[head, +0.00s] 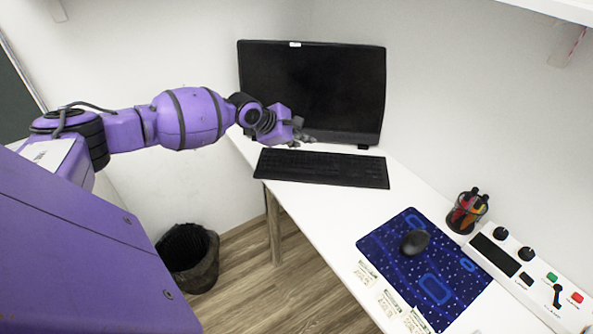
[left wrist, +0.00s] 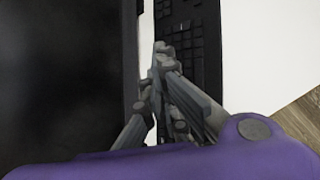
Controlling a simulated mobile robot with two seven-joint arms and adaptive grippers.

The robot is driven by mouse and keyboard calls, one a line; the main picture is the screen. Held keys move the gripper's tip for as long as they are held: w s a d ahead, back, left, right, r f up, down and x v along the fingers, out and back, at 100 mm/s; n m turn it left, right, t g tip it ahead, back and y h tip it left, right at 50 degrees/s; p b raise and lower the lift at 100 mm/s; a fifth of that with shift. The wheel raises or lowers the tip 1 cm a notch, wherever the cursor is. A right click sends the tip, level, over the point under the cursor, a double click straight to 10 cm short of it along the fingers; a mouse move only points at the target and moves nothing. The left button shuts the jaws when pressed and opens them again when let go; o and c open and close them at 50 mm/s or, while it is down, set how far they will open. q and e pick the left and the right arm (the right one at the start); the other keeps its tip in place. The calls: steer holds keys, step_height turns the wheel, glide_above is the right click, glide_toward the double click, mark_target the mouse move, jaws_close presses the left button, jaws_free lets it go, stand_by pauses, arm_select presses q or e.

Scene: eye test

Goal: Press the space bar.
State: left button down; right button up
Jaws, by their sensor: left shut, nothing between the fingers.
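A black keyboard (head: 322,168) lies on the white desk in front of a dark monitor (head: 312,90). The space bar is too small to make out in the head view. My left gripper (head: 304,139) is shut and empty, above the back edge of the keyboard, between it and the monitor. In the left wrist view my left gripper (left wrist: 159,48) points at the keyboard (left wrist: 190,35), whose far part shows; its near part is hidden behind the fingers. I cannot tell whether the fingertips touch the keys. My right gripper is not in view.
A blue mat (head: 387,241) with a black mouse (head: 414,242) lies right of the keyboard. A pen cup (head: 466,212) and a white control panel (head: 520,268) stand beyond it. A black bin (head: 188,257) is on the floor. Bare desk (head: 345,218) separates keyboard and mat.

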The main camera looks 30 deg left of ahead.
arm_select(q)
steer(key=b, duration=0.4)
glide_above(300, 173)
step_height(300, 173, down, 6)
steer(key=shift+s+d+f, duration=0.1)
steer(key=shift+f, duration=0.8)
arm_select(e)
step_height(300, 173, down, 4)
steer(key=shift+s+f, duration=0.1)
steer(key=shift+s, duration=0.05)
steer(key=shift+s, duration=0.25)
arm_select(q)
steer(key=shift+f, duration=0.2)
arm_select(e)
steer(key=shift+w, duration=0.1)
arm_select(q)
steer(key=shift+f, duration=0.25)
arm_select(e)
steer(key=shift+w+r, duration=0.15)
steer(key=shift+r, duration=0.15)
